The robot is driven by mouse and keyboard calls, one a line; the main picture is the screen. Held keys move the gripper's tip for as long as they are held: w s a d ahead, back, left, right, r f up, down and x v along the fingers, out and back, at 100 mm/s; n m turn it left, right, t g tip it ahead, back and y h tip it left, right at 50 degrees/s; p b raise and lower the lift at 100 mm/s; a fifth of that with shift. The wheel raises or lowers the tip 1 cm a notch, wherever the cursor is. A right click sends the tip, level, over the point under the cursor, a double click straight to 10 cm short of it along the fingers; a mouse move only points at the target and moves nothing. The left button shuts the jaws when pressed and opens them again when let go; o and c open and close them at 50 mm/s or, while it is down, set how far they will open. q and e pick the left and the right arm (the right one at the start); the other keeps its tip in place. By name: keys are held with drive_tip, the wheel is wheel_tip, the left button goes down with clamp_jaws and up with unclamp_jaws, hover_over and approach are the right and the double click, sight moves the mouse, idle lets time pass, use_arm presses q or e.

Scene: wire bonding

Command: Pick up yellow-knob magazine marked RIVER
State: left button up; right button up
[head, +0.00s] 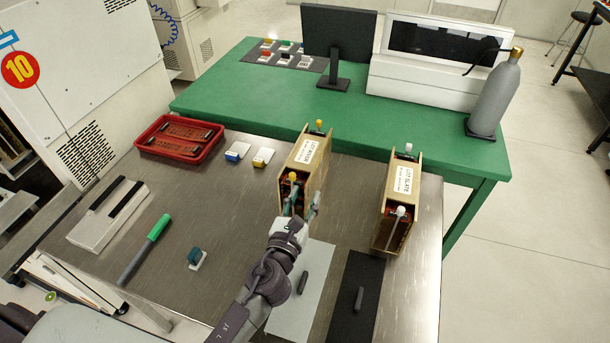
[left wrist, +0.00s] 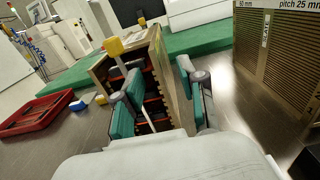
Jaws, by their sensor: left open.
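The yellow-knob magazine (head: 307,160) is a tan upright box with a white label that appears to read LOT RIVER. It stands on the steel table, with yellow knobs at its near and far ends. My left gripper (head: 302,201) is open at its near end. In the left wrist view the teal fingers stand apart, one on each side of the near end of the magazine (left wrist: 163,75); I cannot tell whether they touch it. Its near yellow knob (left wrist: 113,46) shows above the left finger. My right gripper is not in view.
A white-knob magazine (head: 398,190) labelled LOT SLATE stands to the right. A red tray (head: 180,117), small blue (head: 237,151) and yellow (head: 263,157) blocks, a green-handled tool (head: 146,248) and a teal block (head: 196,257) lie left. Grey (head: 318,270) and black (head: 357,265) mats lie in front.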

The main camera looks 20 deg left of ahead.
sight(312, 179)
use_arm(q)
drive_tip(key=shift+w, duration=0.7)
drive_tip(key=w, duration=0.5)
drive_tip(key=shift+d, duration=0.1)
drive_tip(key=shift+s, duration=0.1)
drive_tip(key=shift+c, duration=0.9)
clamp_jaws()
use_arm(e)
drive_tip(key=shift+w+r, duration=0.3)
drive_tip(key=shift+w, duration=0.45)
use_arm(q)
drive_tip(key=shift+r, duration=0.15)
